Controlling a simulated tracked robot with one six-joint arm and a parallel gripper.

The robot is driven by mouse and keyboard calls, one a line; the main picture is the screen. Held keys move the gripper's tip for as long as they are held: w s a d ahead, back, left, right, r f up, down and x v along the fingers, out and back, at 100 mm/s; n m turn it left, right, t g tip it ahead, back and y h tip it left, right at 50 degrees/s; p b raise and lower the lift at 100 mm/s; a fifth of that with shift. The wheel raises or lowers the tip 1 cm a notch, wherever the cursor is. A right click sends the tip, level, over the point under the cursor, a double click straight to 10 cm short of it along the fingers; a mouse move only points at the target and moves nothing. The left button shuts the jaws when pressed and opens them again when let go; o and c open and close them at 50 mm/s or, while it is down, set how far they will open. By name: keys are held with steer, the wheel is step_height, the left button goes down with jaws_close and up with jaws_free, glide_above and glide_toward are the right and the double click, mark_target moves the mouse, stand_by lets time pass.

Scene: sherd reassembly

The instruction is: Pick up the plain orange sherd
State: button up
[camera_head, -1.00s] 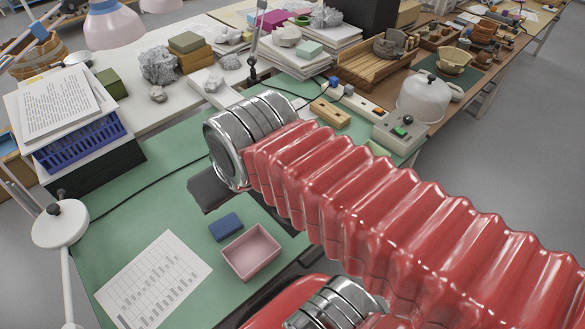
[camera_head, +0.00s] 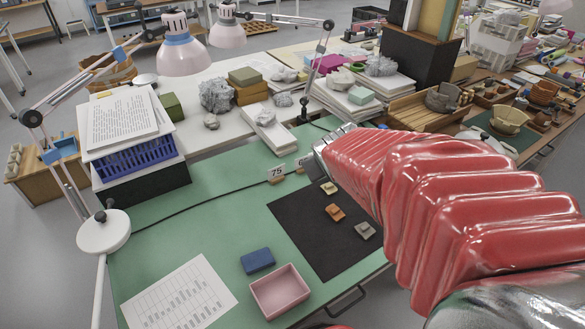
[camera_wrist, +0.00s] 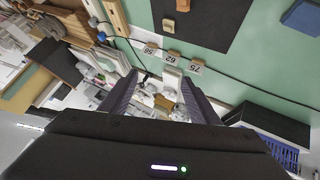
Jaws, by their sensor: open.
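An orange sherd (camera_head: 335,212) lies on the black mat (camera_head: 300,235) in the head view, between a pale yellowish sherd (camera_head: 329,187) and a grey sherd (camera_head: 365,230). Its surface is too small to tell whether it is plain. In the wrist view, the mat (camera_wrist: 222,22) is at the top. A brownish-orange sherd (camera_wrist: 183,5) is cut by the top edge, with the pale sherd (camera_wrist: 168,26) below it. My gripper (camera_wrist: 160,78) is open and empty, its fingers apart from the sherds.
A pink tray (camera_head: 280,296) and a blue block (camera_head: 257,260) lie left of the mat, near a printed sheet (camera_head: 180,298). Number cards, one reading 75 (camera_head: 277,172), stand behind the mat near a black cable.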

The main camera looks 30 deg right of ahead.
steer(key=n, duration=0.1)
glide_above(335, 212)
steer(key=s+d, duration=0.1)
steer(key=s, duration=0.1)
step_height(335, 212, down, 6)
steer(key=s+d+f+n+t+y, duration=0.1)
steer(key=s+d+f+t+y, duration=0.1)
steer(key=d+f, duration=0.4)
steer(key=s+a+f+t+y, duration=0.1)
steer(key=s+f, duration=0.2)
steer(key=s+a+f+t+y, duration=0.1)
steer(key=s+f+y, duration=0.1)
steer(key=s+f, duration=0.1)
steer(key=s+a+f+t+y, duration=0.1)
steer(key=s+f+y, duration=0.1)
steer(key=s+f, duration=0.1)
steer(key=shift+a+f, duration=0.15)
steer(key=shift+f, duration=0.7)
steer(key=shift+s+a+t+y, duration=0.25)
steer(key=shift+t+y, duration=0.05)
steer(key=shift+t, duration=0.1)
steer(key=shift+w, duration=0.15)
steer(key=x, duration=0.8)
steer(key=shift+w+f, duration=0.15)
steer(key=shift+f, duration=0.05)
